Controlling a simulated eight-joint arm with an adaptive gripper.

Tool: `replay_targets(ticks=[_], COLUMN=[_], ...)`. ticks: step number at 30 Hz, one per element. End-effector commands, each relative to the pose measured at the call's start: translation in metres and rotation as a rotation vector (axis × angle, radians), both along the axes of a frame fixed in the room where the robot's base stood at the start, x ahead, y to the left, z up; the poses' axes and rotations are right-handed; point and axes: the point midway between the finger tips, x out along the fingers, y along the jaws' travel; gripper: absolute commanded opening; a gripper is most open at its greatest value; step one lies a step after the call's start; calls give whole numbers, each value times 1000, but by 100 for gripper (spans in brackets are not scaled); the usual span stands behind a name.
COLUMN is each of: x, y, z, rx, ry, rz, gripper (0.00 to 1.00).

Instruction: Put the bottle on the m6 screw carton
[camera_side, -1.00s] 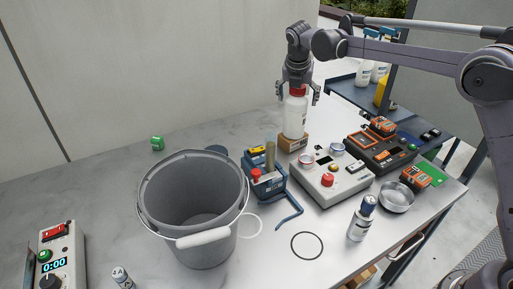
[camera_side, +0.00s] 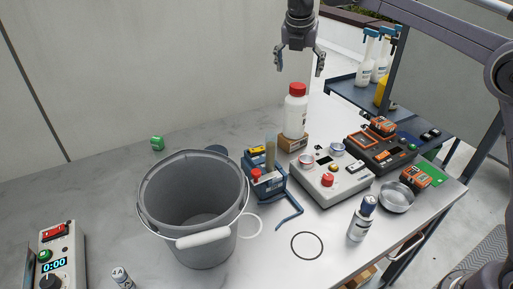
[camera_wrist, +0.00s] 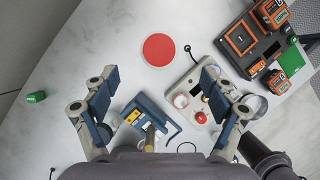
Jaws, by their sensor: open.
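The white bottle (camera_side: 295,114) with a red cap stands upright on the small brown carton (camera_side: 292,142) at the back of the table. The carton's printing is too small to read. My gripper (camera_side: 299,62) is open and empty above the bottle, with a clear gap over the cap. In the wrist view the bottle's red cap (camera_wrist: 159,50) shows from above, ahead of the spread fingers of my gripper (camera_wrist: 160,95). The carton is hidden under the bottle there.
A grey bucket (camera_side: 160,205) stands at the front left. A blue tool caddy (camera_side: 268,186), a grey control box (camera_side: 325,190), a metal dish (camera_side: 396,197) and a spray can (camera_side: 360,220) crowd the right side. The table's back left is mostly clear.

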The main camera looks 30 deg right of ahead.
Motion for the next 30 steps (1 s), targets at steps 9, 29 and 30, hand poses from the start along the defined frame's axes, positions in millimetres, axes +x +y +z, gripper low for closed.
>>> replay_targets(ticks=[9,29,30], x=[-61,-252,-262], y=[-14,-30,-30], z=[9,-80,-89], rx=[220,932,973], ry=[-174,-472,-478], rz=[-430,-1677,-1748], gripper=[84,84,84])
